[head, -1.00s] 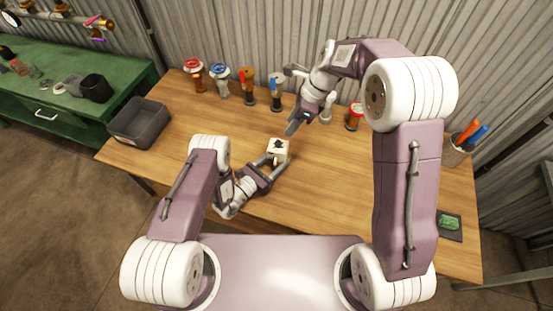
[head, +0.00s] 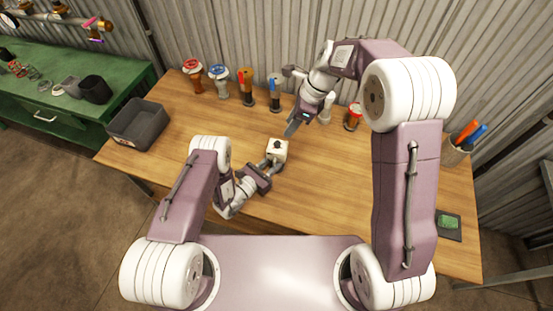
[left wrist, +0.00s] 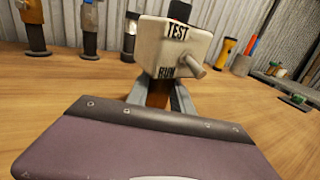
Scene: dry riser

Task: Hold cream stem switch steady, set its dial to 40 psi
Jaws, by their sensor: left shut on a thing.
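The cream stem switch (head: 277,152) stands upright near the middle of the wooden table, a cream box with a dark round dial (head: 278,145) on top. In the left wrist view the switch (left wrist: 172,48) shows the words TEST and RUN, a short peg on its right side and a brown stem below. My left gripper (head: 271,166) is shut on that stem; its fingers also show in the left wrist view (left wrist: 160,95). The dial's setting is too small to read. My right gripper (head: 291,130) hangs just above and right of the switch, apart from it; its finger gap is not clear.
Several valves stand along the back, including a red-topped one (head: 193,75) and a blue-topped one (head: 219,80). A grey bin (head: 139,124) stands at the left edge. A cup (head: 454,150) of pens and a dark pad (head: 449,228) are at right. The table's right middle is clear.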

